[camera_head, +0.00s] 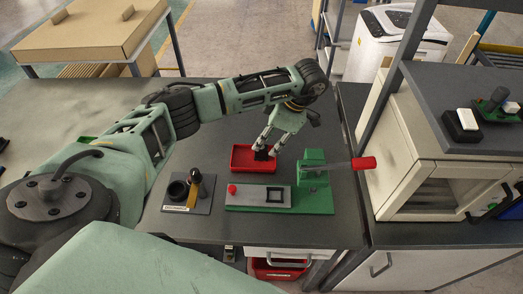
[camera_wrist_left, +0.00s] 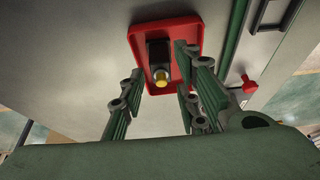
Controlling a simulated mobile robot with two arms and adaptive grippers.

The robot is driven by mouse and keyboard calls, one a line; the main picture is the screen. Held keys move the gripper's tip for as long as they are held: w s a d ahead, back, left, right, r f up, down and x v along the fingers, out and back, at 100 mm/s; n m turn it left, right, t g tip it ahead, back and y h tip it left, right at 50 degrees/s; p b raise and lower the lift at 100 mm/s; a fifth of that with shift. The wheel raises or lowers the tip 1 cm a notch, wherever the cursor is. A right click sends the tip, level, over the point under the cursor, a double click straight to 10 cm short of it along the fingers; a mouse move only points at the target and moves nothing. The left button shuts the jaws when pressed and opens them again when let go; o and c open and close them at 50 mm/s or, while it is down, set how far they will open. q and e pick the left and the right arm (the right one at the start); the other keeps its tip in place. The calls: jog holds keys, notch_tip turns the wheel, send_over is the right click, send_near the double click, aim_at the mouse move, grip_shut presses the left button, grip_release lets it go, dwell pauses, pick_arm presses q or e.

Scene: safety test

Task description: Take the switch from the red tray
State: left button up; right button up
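The red tray (camera_head: 240,158) lies on the dark table behind the green fixture. In the left wrist view the tray (camera_wrist_left: 196,28) holds a dark switch (camera_wrist_left: 158,50) with a yellow round tip. In the head view the switch (camera_head: 262,156) is a small black shape at the tray's right part, partly hidden by the fingers. My left gripper (camera_head: 268,150) points down over the tray's right part. In the left wrist view its fingers (camera_wrist_left: 160,75) are spread to either side of the switch, with gaps showing. I cannot tell whether the fingertips touch it. My right gripper is not in view.
A green fixture (camera_head: 318,200) with a red-tipped lever (camera_head: 364,163) stands close in front and right of the tray. A black base with a round holder (camera_head: 178,191) and a yellow-and-black upright piece sits at front left. A white cabinet (camera_head: 425,180) stands at right.

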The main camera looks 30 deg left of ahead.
aim_at(263, 147)
pick_arm(q)
jog(key=shift+p+x, duration=0.4)
jog(key=shift+x, duration=1.45)
grip_shut()
